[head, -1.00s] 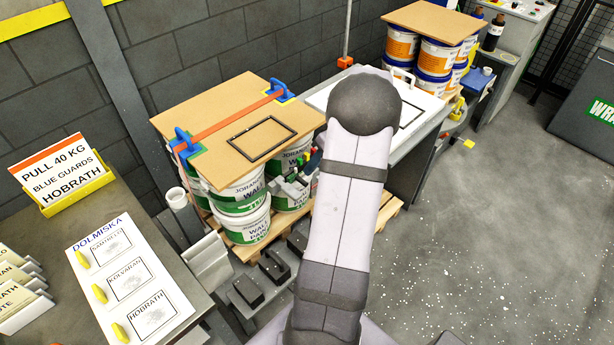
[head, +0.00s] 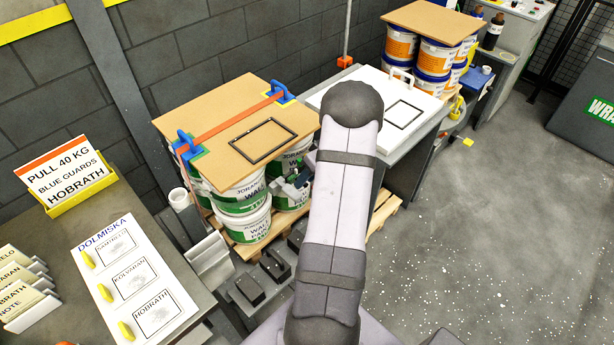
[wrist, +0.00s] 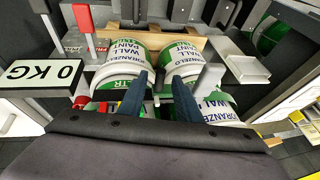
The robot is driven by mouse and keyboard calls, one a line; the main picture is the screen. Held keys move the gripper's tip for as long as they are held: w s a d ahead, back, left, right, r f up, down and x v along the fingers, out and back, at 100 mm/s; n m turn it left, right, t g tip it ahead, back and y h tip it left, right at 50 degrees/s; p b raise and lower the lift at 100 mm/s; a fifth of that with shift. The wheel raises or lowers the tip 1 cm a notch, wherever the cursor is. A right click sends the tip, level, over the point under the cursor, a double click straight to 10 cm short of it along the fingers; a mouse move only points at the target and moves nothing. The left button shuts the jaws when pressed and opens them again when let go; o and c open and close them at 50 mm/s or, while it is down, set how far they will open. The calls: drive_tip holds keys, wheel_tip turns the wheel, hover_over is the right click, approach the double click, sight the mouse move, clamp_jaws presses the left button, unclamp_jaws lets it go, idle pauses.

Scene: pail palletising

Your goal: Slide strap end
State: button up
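An orange strap (head: 235,119) runs across the brown board (head: 200,105) on top of a stack of white and green paint pails (head: 243,195). It passes over blue corner guards at the left (head: 186,147) and the back right (head: 281,91), then drops down the left side. I cannot make out its loose end. My gripper (wrist: 162,82) shows two dark blue fingers apart, with nothing visible held between them, in front of the pails.
A wooden pallet (wrist: 165,42) bears the pails. A "0 KG" display (wrist: 42,74) and a red-topped post (wrist: 84,20) stand left in the wrist view. A worktable with a DOLMISKA sheet (head: 134,277) is at left. A second pail stack (head: 420,50) stands behind.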

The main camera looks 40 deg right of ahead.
drive_tip(key=shift+c, duration=0.3)
clamp_jaws()
drive_tip(key=d+b, duration=0.2)
drive_tip(key=d, duration=0.1)
drive_tip(key=shift+d+r, duration=0.1)
drive_tip(key=shift+d, duration=0.05)
drive_tip(key=shift+o, duration=0.3)
unclamp_jaws()
